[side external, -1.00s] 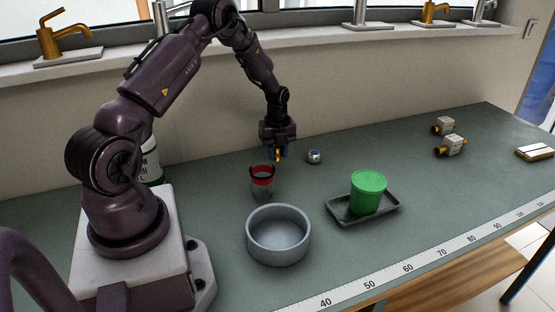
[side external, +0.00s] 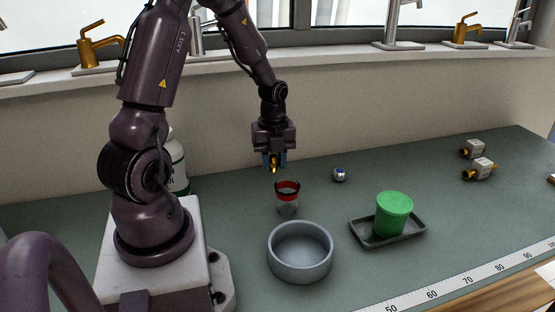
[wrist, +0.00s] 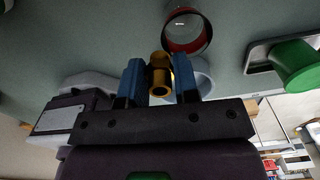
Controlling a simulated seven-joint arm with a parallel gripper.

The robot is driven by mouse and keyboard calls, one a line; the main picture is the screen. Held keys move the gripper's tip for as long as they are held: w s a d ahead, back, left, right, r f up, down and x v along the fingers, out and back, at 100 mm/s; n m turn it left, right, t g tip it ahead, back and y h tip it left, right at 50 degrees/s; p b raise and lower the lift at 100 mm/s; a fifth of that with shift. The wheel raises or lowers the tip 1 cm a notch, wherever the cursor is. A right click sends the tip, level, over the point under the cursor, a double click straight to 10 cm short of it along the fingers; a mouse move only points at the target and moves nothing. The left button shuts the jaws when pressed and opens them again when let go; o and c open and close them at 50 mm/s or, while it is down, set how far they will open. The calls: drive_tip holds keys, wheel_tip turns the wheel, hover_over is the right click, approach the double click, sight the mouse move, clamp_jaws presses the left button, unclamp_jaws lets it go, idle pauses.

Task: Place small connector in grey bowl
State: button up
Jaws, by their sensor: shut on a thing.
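The small connector (side external: 273,165) is a brass-coloured piece. My gripper (side external: 274,167) is shut on it and holds it in the air, behind and slightly left of the red-rimmed clear cup in the side view. In the wrist view the connector (wrist: 160,76), a hollow tube end, sits between the blue fingertips of my gripper (wrist: 158,78). The grey bowl (side external: 300,266) stands on the table in front of the cup, and its visible inside is empty. In the wrist view a pale part of the bowl (wrist: 206,72) shows behind the right finger.
The red-rimmed clear cup (side external: 288,202) stands between my gripper and the bowl. A green tub (side external: 393,216) stands on a dark tray (side external: 376,240) to the right. A ruler strip (side external: 455,283) edges the table.

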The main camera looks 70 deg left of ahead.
drive_tip(key=shift+w+d, duration=0.15)
drive_tip(key=shift+w, duration=0.05)
drive_tip(key=w+d+r+m, duration=0.1)
drive_tip(key=w+d+m, duration=0.2)
drive_tip(key=d, duration=0.4)
drive_tip(key=m, duration=0.8)
hover_over(300, 258)
drive_tip(key=shift+f, duration=5.25)
drive_tip(key=o, duration=1)
